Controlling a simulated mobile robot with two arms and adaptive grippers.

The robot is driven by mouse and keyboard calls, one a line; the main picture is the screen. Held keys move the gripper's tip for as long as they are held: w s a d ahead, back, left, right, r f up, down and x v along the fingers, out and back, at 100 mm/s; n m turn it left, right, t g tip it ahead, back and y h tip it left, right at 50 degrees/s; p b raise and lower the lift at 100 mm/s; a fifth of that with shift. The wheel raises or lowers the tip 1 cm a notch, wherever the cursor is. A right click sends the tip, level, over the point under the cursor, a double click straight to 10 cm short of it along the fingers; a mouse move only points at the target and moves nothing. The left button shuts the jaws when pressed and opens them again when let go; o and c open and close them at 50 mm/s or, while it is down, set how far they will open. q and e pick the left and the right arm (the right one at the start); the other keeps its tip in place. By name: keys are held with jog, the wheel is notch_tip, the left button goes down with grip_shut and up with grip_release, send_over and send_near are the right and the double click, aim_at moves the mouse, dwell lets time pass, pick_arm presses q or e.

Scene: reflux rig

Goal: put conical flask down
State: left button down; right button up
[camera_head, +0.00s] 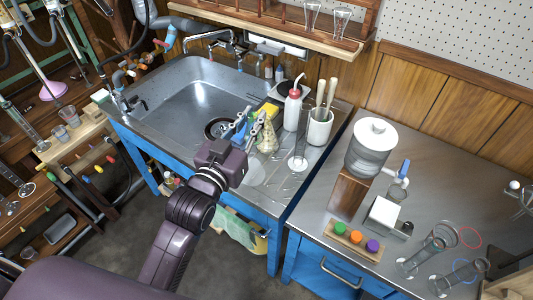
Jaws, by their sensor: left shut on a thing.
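The conical flask (267,138) is clear glass with a pale yellow tint. It is upright over the steel drainboard to the right of the sink basin. My left gripper (254,117) reaches in from the lower left and is shut on the flask near its neck. Its fingers partly hide the flask, and I cannot tell whether the flask's base touches the steel. My right gripper is not in view.
The sink basin (192,99) lies left of the flask. A wash bottle (292,110), a beaker with sticks (319,128) and a glass cylinder (299,150) stand close on the right. A yellow sponge (268,109) lies behind. The drainboard's front (275,200) has bare room.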

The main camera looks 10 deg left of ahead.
pick_arm(q)
jog(key=shift+f+b, duration=0.95)
jog(key=shift+f, duration=8.75)
jog(key=shift+f, duration=0.15)
jog(key=c, duration=1.8)
grip_release()
jog(key=shift+s+a+r+b, duration=0.1)
jog(key=shift+s+a, duration=0.25)
jog(key=shift+s, duration=1.65)
jog(key=shift+s+a+r+b, duration=0.15)
jog(key=shift+s+a, duration=0.15)
jog(key=shift+s, duration=1.7)
jog(key=shift+s+a+f+b, duration=0.1)
jog(key=shift+s+a, duration=0.25)
jog(key=shift+s, duration=1.65)
